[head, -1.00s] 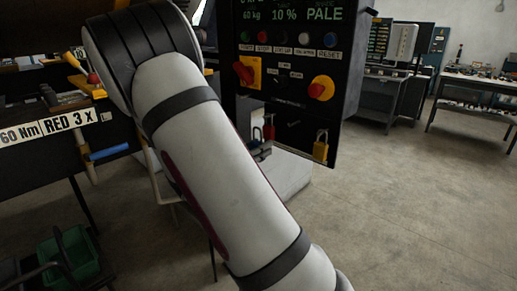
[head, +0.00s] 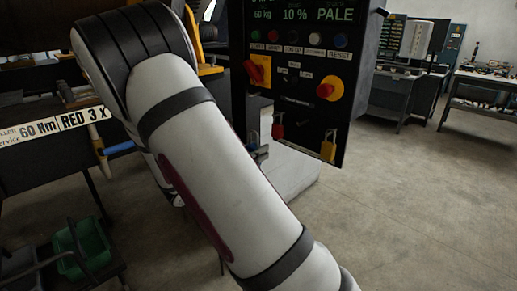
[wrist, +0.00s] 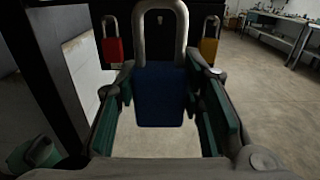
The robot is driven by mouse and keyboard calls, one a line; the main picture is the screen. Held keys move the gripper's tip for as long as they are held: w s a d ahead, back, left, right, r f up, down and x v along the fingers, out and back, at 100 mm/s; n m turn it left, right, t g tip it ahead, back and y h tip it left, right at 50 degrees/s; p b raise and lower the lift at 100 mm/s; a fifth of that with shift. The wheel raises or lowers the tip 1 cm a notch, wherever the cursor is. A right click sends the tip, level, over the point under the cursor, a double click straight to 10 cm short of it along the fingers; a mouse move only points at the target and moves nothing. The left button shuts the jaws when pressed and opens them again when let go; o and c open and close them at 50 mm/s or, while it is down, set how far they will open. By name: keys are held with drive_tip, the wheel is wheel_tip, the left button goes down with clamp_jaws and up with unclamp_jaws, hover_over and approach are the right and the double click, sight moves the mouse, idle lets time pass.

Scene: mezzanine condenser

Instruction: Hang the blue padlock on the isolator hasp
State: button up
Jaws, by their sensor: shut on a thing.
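The blue padlock (wrist: 160,97) is upright between the fingers of my gripper (wrist: 161,84) in the wrist view. My gripper is shut on the padlock body. In the head view my gripper is mostly hidden behind my arm, low beside the black control panel (head: 300,115). The panel carries a red rotary handle on a yellow plate (head: 258,70), which looks like the isolator switch. I cannot make out the hasp clearly.
A red padlock (head: 277,131) and a yellow padlock (head: 328,147) hang low on the panel; in the wrist view the red one (wrist: 113,50) is left and the yellow one (wrist: 209,48) right of the blue padlock. A red knob (head: 325,91) sticks out. Floor at right is clear.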

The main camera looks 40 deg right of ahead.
drive_tip(key=shift+s+a+p, duration=0.1)
drive_tip(key=shift+a+p, duration=0.2)
drive_tip(key=shift+a, duration=0.95)
drive_tip(key=shift+r, duration=0.1)
